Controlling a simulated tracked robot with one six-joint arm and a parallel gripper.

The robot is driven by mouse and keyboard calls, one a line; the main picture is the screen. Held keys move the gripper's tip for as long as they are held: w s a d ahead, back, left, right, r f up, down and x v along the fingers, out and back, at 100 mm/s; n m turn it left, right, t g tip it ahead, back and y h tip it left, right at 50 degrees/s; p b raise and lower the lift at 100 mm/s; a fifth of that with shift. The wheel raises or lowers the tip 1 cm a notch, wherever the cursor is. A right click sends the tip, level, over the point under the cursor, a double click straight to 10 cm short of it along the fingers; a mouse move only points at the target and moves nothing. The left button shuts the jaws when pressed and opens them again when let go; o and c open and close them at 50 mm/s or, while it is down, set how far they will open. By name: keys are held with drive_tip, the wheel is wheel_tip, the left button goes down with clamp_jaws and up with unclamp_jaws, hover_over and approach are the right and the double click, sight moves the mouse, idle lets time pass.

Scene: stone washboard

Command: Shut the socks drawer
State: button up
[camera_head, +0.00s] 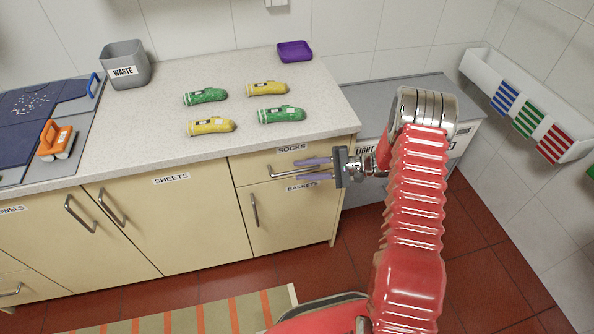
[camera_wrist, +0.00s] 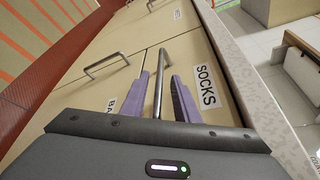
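The socks drawer (camera_head: 247,168) is the cream top drawer at the right end of the counter unit, with a SOCKS label; its front also shows in the wrist view (camera_wrist: 193,52). Its front looks about level with the door below; I see no clear gap. Its bar handle (camera_head: 277,174) runs along the front and shows in the wrist view (camera_wrist: 159,80). My gripper (camera_head: 293,171) is at the drawer front, its two purple fingers apart on either side of the handle. In the wrist view, the fingers (camera_wrist: 161,75) stand open with the handle between them, nearer the left finger.
The baskets door (camera_head: 290,220) is below and the sheets doors (camera_head: 170,220) are left, all seeming shut. Several green and yellow torches, a waste bin (camera_head: 125,65) and a purple tray (camera_head: 295,51) stand on the counter (camera_head: 160,130). A grey-topped unit (camera_head: 375,95) is right.

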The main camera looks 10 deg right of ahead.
drive_tip(key=v, duration=1)
drive_tip(key=shift+d, duration=0.35)
drive_tip(key=shift+s, duration=0.1)
drive_tip(key=s+a+f+m+g+h, duration=0.1)
drive_tip(key=s+f+g+h, duration=0.1)
drive_tip(key=s+f, duration=0.35)
drive_tip(key=s+a+r+n+g+h, duration=0.1)
drive_tip(key=s+a+r+g+h, duration=0.1)
drive_tip(key=s+r+g+h, duration=0.25)
drive_tip(key=s+a+r+n+t+h, duration=0.2)
drive_tip(key=s+r, duration=0.4)
drive_tip(key=r, duration=0.4)
drive_tip(key=s+a+r+n+t+h, duration=0.2)
drive_tip(key=s+a+r+n+h, duration=0.1)
drive_tip(key=r, duration=0.7)
drive_tip(key=s+a+r+n+t+h, duration=0.3)
drive_tip(key=s+a+r+n, duration=0.2)
drive_tip(key=s+r, duration=0.4)
drive_tip(key=shift+a+r, duration=0.5)
drive_tip(key=shift+r, duration=0.1)
